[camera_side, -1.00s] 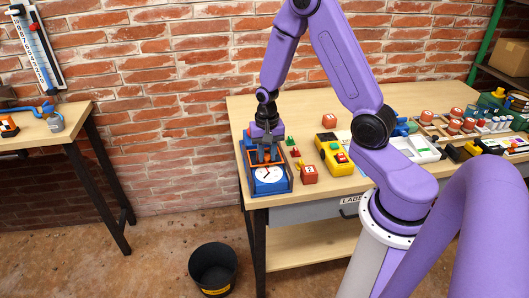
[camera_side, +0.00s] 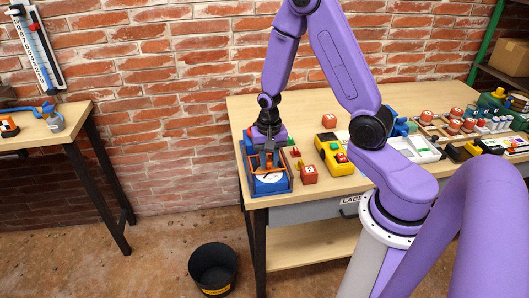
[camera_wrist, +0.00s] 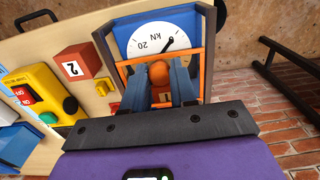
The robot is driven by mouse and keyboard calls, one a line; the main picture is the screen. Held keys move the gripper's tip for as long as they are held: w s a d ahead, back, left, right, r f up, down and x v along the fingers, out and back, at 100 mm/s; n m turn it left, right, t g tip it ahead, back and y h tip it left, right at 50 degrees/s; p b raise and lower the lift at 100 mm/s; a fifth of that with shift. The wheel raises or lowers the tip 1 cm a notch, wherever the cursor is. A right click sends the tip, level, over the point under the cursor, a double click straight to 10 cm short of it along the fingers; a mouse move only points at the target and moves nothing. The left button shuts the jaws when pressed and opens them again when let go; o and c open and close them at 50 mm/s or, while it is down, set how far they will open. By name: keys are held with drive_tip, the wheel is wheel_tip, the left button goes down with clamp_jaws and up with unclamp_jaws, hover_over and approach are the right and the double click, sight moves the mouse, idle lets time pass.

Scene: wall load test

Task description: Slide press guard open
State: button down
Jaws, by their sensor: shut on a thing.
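The press (camera_side: 284,187) is a blue box at the near left corner of the workbench. Its white dial, marked kN and 20, shows in the wrist view (camera_wrist: 150,34) and is partly covered in the side view. The press guard is an orange frame (camera_wrist: 206,62) with a round orange knob (camera_wrist: 158,73). My gripper (camera_wrist: 160,85) has its blue fingers on both sides of the knob and is shut on it. In the side view my gripper (camera_side: 268,166) points down over the press and hides part of the guard and dial.
A red block marked 2 (camera_side: 309,174) and a yellow control box (camera_side: 333,153) stand right of the press. Small red and green pieces lie between them. A black bin (camera_side: 213,268) is on the floor. The brick wall is behind the bench.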

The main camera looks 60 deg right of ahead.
drive_tip(key=shift+s+a, duration=1.15)
drive_tip(key=shift+a, duration=0.05)
drive_tip(key=c, duration=1)
unclamp_jaws()
drive_tip(key=shift+o, duration=0.2)
drive_tip(key=shift+r, duration=0.1)
wheel_tip(320, 180, up, 7)
idle(0.4)
